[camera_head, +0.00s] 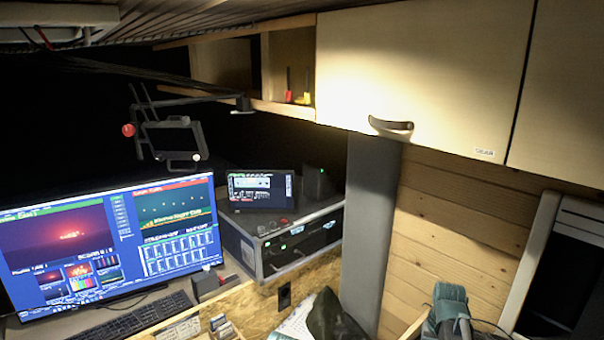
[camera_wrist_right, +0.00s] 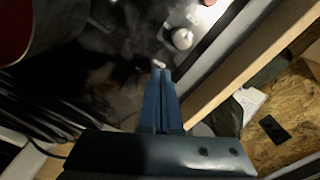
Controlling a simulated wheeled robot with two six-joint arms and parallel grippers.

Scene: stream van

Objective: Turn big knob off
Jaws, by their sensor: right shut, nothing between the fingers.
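My right gripper (camera_wrist_right: 160,75) shows in the right wrist view with its two long blue fingers pressed together and nothing between them. A round pale knob (camera_wrist_right: 182,38) sits just beyond and to the right of the fingertips, apart from them in the picture. A small white bit (camera_wrist_right: 158,63) shows right at the fingertips; I cannot tell what it is. A reddish round part (camera_wrist_right: 209,2) is cut off by the top edge. I cannot tell which of these is the big knob, or its setting. My left gripper is in neither view.
A wooden edge (camera_wrist_right: 240,85) runs diagonally right of the fingers. In the head view, a monitor (camera_head: 110,240) and a grey equipment box (camera_head: 262,262) stand at left. Cabinets (camera_head: 420,75) hang above.

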